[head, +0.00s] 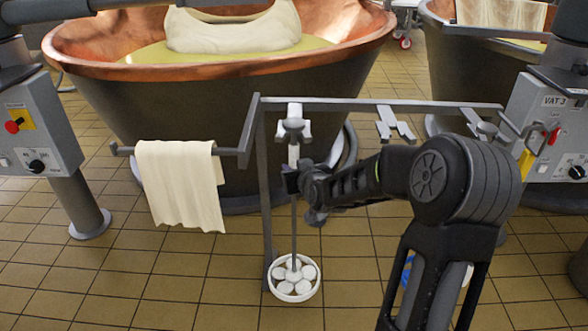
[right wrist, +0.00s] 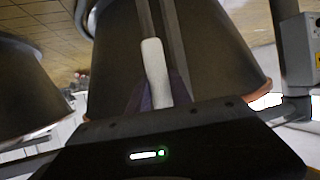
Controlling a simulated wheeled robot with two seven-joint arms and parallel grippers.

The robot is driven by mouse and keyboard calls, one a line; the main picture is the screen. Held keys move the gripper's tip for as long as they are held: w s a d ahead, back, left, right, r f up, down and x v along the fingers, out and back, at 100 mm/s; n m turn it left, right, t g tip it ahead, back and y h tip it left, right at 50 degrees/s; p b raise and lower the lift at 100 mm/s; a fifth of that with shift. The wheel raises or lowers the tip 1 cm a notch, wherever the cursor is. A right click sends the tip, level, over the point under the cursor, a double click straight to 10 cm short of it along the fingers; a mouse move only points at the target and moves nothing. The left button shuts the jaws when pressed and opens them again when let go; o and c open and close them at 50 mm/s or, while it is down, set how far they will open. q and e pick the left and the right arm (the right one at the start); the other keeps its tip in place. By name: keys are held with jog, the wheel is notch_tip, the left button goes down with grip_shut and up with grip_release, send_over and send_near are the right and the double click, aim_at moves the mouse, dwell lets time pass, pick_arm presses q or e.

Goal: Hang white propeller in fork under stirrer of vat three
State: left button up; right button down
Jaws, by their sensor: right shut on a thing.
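The white propeller (head: 295,278) is a round white ring with several white discs at the foot of a thin upright rod, below the grey rail. My right gripper (head: 293,182) is shut on the white grip of its rod, which also shows between the fingers in the right wrist view (right wrist: 154,72). The rod's top is at a hook on the rail; I cannot tell whether it still rests there. Vat three's control box (head: 553,101) is at the right, with part of a copper vat (head: 480,60) beside it. The stirrer's fork is not visible. My left gripper is out of view.
The grey rail (head: 350,104) has more hooks to the right, near my arm. A cream cloth (head: 180,185) hangs on its left bar. A large copper vat (head: 230,110) stands close behind. A blue item (head: 407,270) is mostly hidden behind my arm. Tiled floor is clear at front left.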

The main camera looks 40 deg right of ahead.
jog(key=shift+r, duration=0.2)
jog(key=shift+r, duration=0.1)
jog(key=shift+r+p, duration=0.4)
jog(key=shift+r, duration=0.25)
dwell(0.5)
jog(key=s+a, duration=0.4)
jog(key=s, duration=0.1)
jog(key=shift+s, duration=0.25)
jog(key=shift+a, duration=0.1)
dwell(0.4)
